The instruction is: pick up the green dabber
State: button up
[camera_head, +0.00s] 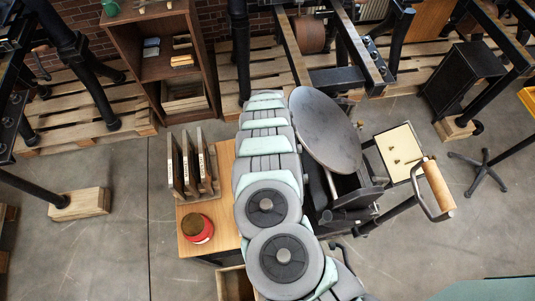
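A small green object (110,7) stands at the left end of the top of the brown wooden shelf, partly cut off by the top edge of the picture. It is the only small green thing that I see, but I cannot tell for sure that it is the dabber. My grey and pale green arm runs from the bottom centre up to the middle of the view. My gripper does not show; the arm's end is seen from above and hides whatever is below it. The green object is well up and left of my arm, apart from it.
A wooden table (222,160) with a slotted rack (190,165) and a red tin (197,228) is left of my arm. A press with a round metal disc (325,130) stands close on its right. The brown shelf (127,45) is at the back left. Bare floor lies at left.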

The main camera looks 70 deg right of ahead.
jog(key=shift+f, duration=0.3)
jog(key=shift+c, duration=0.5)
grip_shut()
